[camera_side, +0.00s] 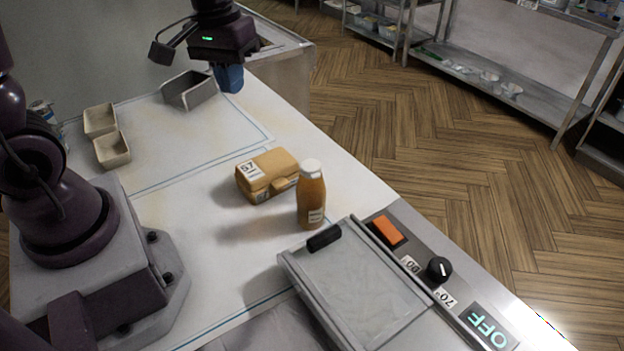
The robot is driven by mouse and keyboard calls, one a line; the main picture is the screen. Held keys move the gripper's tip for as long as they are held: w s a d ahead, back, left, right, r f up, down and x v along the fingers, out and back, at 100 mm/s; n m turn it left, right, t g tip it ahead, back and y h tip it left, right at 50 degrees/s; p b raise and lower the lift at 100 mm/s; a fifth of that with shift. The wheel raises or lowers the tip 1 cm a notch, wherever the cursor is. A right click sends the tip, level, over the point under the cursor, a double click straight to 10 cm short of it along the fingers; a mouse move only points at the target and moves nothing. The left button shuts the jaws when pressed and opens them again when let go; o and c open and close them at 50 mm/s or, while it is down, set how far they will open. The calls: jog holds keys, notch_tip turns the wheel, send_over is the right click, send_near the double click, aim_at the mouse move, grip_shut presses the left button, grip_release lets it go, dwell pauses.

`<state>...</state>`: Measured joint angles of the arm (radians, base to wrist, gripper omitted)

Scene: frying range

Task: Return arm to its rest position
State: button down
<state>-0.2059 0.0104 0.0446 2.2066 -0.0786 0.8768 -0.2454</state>
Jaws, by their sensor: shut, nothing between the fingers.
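My gripper (230,78) is at the top of the side view, with blue fingers pointing down. It is shut and holds nothing. It hangs above the far part of the white table (190,150), just right of a grey metal bin (189,90). The purple arm links on the left and the dark wrist at the top are mine. How high the fingertips are above the table is hard to tell.
A bottle of orange sauce (311,195) stands upright beside a tan package (267,175). Two beige containers (112,149) sit at left. A fryer with a closed lid (355,290), orange switch (385,230) and black knob (439,269) is in front; its display (488,327) reads OFF.

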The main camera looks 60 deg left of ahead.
jog(key=s+d+r+m+t, duration=0.5)
jog(key=s+d+r+m, duration=0.1)
jog(key=s+r, duration=0.3)
jog(key=shift+s+d, duration=0.1)
dwell(0.6)
